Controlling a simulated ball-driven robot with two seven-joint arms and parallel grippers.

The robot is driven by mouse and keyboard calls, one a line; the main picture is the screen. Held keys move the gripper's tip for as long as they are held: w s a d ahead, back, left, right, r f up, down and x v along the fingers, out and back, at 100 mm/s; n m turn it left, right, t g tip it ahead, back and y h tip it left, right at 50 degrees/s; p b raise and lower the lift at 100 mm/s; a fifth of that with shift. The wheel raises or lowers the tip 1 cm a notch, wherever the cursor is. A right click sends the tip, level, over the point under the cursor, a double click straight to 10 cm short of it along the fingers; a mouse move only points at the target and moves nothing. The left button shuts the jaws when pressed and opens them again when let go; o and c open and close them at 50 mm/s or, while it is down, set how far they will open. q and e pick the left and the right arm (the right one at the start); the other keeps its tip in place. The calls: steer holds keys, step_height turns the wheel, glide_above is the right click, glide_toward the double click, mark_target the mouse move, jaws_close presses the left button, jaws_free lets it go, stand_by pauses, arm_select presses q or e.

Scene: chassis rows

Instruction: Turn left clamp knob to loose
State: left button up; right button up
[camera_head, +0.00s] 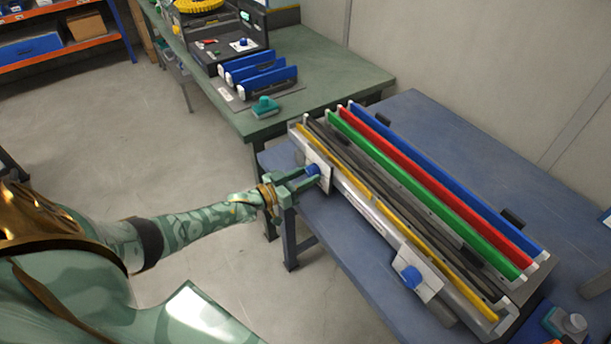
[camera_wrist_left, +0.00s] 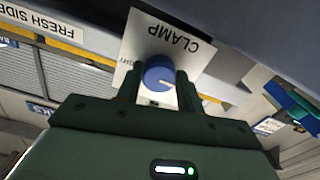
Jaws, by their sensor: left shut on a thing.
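The left clamp knob is a round blue knob (camera_head: 312,170) on a white plate (camera_head: 324,178) at the left end of the chassis fixture. Part of the plate's other lettering is hidden. My left gripper (camera_head: 306,178) is shut on the knob, with one finger on each side of it in the left wrist view (camera_wrist_left: 158,88). A second blue knob (camera_head: 411,276) sits on a white plate at the fixture's near right end. My right gripper is not in view.
The fixture holds long yellow, green, red and blue rails (camera_head: 430,195) on a blue table (camera_head: 440,120). A green bench (camera_head: 330,85) behind carries blue-sided holders (camera_head: 262,80) and a teal block (camera_head: 265,106). Grey floor lies open at left.

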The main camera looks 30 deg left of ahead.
arm_select(q)
steer(key=shift+f, duration=0.15)
steer(key=o, duration=1)
steer(key=shift+s, duration=0.1)
steer(key=p+v, duration=0.2)
steer(key=v, duration=1.4)
steer(key=shift+a+f, duration=0.1)
